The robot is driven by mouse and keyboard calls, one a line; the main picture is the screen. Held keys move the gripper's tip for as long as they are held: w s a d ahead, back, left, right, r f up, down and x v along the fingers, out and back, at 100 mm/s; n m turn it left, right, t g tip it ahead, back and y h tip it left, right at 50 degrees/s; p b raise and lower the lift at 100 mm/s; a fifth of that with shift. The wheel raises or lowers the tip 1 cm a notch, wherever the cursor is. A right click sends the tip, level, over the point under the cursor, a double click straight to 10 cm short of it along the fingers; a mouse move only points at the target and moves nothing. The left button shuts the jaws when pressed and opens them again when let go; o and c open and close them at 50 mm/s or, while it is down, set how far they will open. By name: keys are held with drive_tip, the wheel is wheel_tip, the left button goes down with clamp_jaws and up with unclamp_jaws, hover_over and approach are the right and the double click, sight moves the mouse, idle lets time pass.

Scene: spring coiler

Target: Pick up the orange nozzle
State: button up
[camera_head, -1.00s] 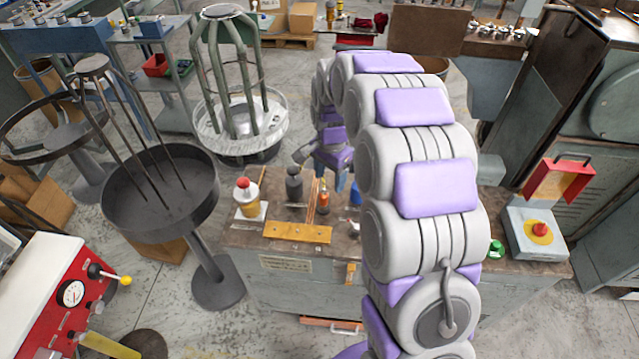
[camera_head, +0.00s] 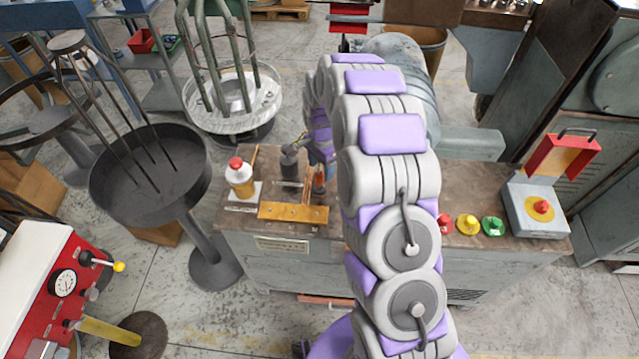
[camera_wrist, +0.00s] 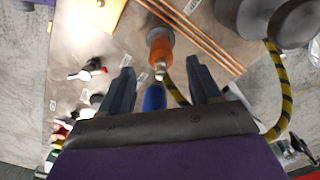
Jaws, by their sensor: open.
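The orange nozzle (camera_wrist: 160,45) is in the upper middle of the wrist view, with a dark top and a metal tip pointing toward my gripper. In the head view the orange nozzle (camera_head: 319,178) stands on the workbench (camera_head: 275,242), beside copper rods and partly hidden by my arm. My gripper (camera_wrist: 158,75) is open in the wrist view. Its two dark fingers lie on either side of the nozzle's lower end, with nothing held between them. A blue part (camera_wrist: 154,98) shows below the tip, between the fingers. I cannot tell whether any finger touches the nozzle.
Copper rods (camera_wrist: 195,35) lie close right of the nozzle. A yellow-black striped cable (camera_wrist: 287,90) curves at right. On the bench are a red-capped bottle (camera_head: 240,178), a yellow plate (camera_head: 293,212), coloured buttons (camera_head: 468,224) and a control box (camera_head: 535,208).

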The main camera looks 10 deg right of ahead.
sight(319, 180)
drive_tip(key=f, duration=0.2)
drive_tip(key=f+b, duration=0.1)
drive_tip(key=f, duration=0.1)
drive_tip(key=f+b, duration=0.1)
drive_tip(key=f, duration=0.1)
drive_tip(key=shift+a+f, duration=0.3)
drive_tip(key=shift+f, duration=0.1)
clamp_jaws()
